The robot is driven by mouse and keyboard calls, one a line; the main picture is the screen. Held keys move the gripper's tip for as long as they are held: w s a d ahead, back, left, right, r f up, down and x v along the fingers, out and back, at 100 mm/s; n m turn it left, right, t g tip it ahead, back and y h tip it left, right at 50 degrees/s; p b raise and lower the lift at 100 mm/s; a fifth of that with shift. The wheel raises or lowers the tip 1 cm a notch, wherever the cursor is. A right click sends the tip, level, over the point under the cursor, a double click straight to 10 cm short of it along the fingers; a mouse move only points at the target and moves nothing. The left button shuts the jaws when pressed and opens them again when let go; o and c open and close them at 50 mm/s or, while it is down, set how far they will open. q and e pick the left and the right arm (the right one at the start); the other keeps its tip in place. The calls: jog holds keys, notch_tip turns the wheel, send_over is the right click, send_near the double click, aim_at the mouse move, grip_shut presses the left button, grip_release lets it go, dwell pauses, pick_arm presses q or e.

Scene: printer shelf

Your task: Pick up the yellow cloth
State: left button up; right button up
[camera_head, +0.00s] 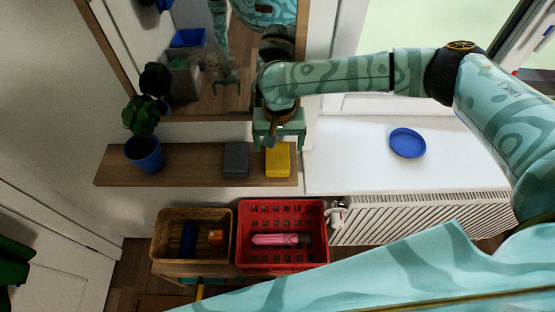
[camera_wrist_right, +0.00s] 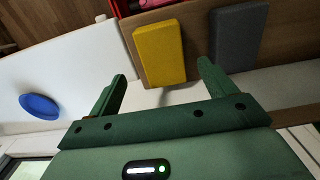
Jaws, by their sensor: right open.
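The yellow cloth (camera_head: 278,160) is a flat folded block on the right end of the wooden shelf, beside a dark grey block (camera_head: 236,160). In the right wrist view the yellow cloth (camera_wrist_right: 160,53) lies ahead of the fingertips, with the grey block (camera_wrist_right: 237,40) to its right. My right gripper (camera_head: 279,143) is above the back edge of the yellow cloth, and it also shows in the right wrist view (camera_wrist_right: 163,73). Its fingers are spread wide with nothing between them. My left gripper is out of view.
The wooden shelf (camera_head: 190,165) also bears a blue plant pot (camera_head: 145,154) at its left. A mirror (camera_head: 130,55) hangs behind. A white sill (camera_head: 345,160) with a blue plate (camera_head: 407,143) is on the right. Below are a red crate (camera_head: 283,265) and a wicker basket (camera_head: 160,240).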

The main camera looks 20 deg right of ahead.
aim_at(278, 155)
jog(key=f+b, duration=0.1)
jog(key=f, duration=0.4)
jog(key=shift+w+a+f+b, duration=0.15)
jog(key=shift+w+f+b, duration=0.05)
jog(key=shift+b, duration=0.15)
jog(key=c, duration=1.1)
jog(key=shift+r, duration=0.1)
jog(key=shift+r, duration=0.5)
notch_tip(278, 155, up, 3)
jog(key=shift+f+p, duration=0.15)
jog(key=shift+p, duration=0.6)
jog(key=s+a+r+p, duration=0.1)
jog(key=s+a+r, duration=0.1)
jog(key=s+r, duration=0.1)
jog(key=s+a+r+p, duration=0.1)
jog(key=s+a+r, duration=0.2)
jog(key=s, duration=0.1)
jog(key=s+a+r+p, duration=0.1)
jog(key=s+a+r, duration=0.2)
jog(key=s, duration=0.1)
jog(key=shift+s+a+r+p, duration=0.1)
jog(key=shift+s+r+p, duration=0.1)
jog(key=shift+p, duration=0.2)
jog(key=shift+o, duration=0.6)
